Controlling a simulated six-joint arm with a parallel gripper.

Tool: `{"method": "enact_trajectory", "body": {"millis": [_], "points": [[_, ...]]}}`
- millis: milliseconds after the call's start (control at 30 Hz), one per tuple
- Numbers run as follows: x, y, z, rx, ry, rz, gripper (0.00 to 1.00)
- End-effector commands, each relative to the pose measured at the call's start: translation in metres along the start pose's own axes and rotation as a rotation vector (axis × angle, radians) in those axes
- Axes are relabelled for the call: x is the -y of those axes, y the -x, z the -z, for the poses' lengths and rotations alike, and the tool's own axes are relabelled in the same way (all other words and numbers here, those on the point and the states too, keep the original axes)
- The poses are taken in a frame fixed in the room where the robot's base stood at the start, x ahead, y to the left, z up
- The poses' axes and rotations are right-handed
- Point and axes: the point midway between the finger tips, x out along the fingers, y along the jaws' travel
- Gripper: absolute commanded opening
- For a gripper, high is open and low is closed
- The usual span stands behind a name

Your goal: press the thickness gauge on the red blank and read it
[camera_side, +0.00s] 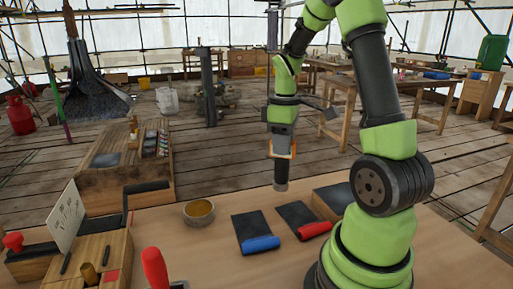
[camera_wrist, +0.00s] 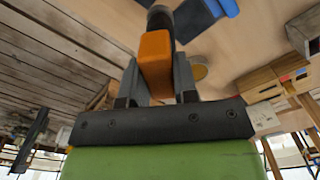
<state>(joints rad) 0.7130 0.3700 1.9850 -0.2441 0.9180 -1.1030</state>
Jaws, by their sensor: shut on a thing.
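My gripper (camera_side: 284,146) is shut on the thickness gauge (camera_side: 281,172), which has an orange body and a dark round lower end. The gauge hangs upright above the bench, its lower end apart from the sheets. In the wrist view the gauge (camera_wrist: 156,58) sits between the two grey fingers. The red blank (camera_side: 295,213) is a dark sheet with a red rolled end, lying on the bench slightly right of and below the gauge. A similar dark sheet with a blue end (camera_side: 260,244) lies to its left; it shows in the wrist view (camera_wrist: 193,18). No reading is visible.
A round brass-coloured dish (camera_side: 199,212) stands left of the sheets. A wooden block with a dark top (camera_side: 333,199) stands right of the red blank. Wooden tool holders, a white card (camera_side: 66,220) and a red handle (camera_side: 154,268) are at the left. The front bench middle (camera_side: 220,268) is clear.

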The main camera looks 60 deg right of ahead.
Motion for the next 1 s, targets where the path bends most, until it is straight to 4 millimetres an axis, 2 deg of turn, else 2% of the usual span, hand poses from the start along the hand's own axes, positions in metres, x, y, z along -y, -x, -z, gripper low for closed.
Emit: {"method": "enact_trajectory", "body": {"millis": [33, 100, 233, 700, 1000], "points": [[-0.007, -0.002, -0.013, 0.0, -0.047, 0.001, 0.0], [-0.014, -0.005, -0.026, 0.0, -0.094, 0.001, 0.0], [-0.021, -0.009, -0.041, 0.0, -0.142, 0.001, 0.0], [-0.021, -0.053, -0.043, 0.001, -0.148, 0.001, 0.0], [-0.022, -0.058, -0.043, -0.001, -0.149, -0.002, 0.0]]}}
